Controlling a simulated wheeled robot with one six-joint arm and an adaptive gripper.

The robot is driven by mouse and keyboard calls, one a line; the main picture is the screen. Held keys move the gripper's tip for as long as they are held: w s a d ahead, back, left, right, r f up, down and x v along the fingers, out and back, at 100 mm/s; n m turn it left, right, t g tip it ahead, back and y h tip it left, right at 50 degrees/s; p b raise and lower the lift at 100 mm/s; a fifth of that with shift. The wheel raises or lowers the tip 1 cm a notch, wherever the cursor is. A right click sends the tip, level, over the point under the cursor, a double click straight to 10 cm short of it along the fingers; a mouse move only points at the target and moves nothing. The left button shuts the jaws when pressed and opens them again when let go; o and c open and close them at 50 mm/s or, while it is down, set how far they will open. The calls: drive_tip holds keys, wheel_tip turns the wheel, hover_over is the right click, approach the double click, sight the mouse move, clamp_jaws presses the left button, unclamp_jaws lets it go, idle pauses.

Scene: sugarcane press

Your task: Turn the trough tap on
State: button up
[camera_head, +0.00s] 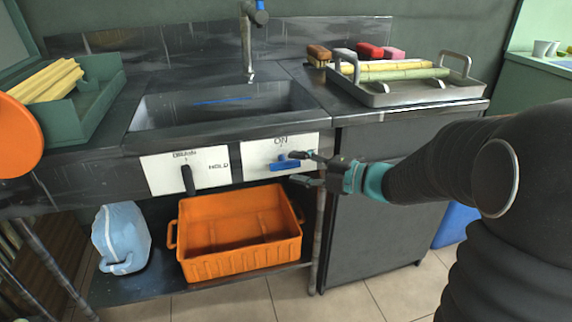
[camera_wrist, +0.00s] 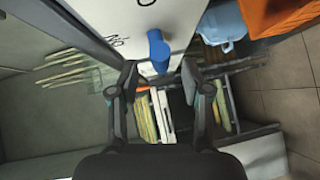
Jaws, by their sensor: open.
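A blue tap handle (camera_head: 285,166) sits on a white panel (camera_head: 262,150) marked ON, on the front of the sink unit. It lies roughly level, below the lettering. My gripper (camera_head: 303,168) is open at its right, close in front of the panel. In the wrist view the blue handle (camera_wrist: 158,50) stands ahead of and between the open fingertips (camera_wrist: 158,76), with no clear contact. The metal trough (camera_head: 225,108) is above the panel. A tall spout (camera_head: 248,45) with a blue top rises behind it. No flowing water is visible.
A black lever (camera_head: 188,180) is on the left panel, marked DRAIN and HOLD. An orange crate (camera_head: 240,262) and a blue jug (camera_head: 121,238) are on the lower shelf. A metal tray (camera_head: 425,95) with cane is at right; a green bin (camera_head: 95,108) at left.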

sight(291, 166)
drive_tip(key=shift+x, duration=1.85)
drive_tip(key=shift+c, duration=0.2)
